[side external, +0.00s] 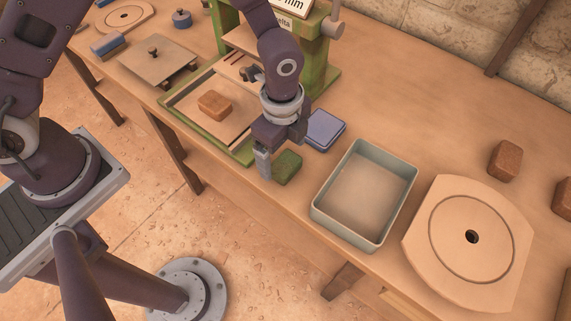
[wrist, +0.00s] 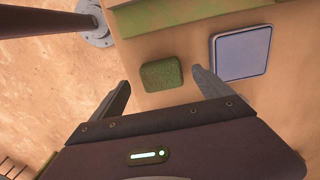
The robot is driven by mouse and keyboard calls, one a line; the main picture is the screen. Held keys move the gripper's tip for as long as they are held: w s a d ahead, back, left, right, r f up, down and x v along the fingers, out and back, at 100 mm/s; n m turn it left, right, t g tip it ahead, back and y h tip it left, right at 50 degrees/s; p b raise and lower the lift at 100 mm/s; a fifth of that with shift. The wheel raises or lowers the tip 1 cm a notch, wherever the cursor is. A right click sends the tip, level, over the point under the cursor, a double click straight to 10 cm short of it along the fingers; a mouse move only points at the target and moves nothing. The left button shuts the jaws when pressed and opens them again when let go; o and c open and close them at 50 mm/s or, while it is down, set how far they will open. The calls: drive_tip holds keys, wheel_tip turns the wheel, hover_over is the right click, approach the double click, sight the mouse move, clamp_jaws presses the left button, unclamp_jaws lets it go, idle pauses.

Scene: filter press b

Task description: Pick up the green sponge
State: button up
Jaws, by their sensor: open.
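The green sponge (side external: 287,167) is a small rough block lying on the wooden table near its front edge. In the wrist view the sponge (wrist: 162,75) lies just ahead of my fingertips, in line with the gap between them. My gripper (side external: 275,162) is low over the table, right beside the sponge, and partly in front of it in the side view. In the wrist view my gripper (wrist: 161,77) is open, with one finger to each side and nothing between them.
A blue-lidded flat box (side external: 325,130) lies close behind the sponge. An empty grey-green tray (side external: 318,212) stands to the right. A green-framed press (side external: 240,158) with a brown block (side external: 214,105) is to the left. A round-grooved board (side external: 430,270) lies farther right.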

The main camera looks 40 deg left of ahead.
sight(284, 161)
wheel_tip(284, 161, down, 4)
drive_tip(key=shift+w+r, duration=0.1)
drive_tip(key=c, duration=1.6)
drive_tip(key=shift+o, duration=0.2)
wheel_tip(284, 161, up, 10)
drive_tip(key=o, duration=0.9)
drive_tip(key=c, duration=0.6)
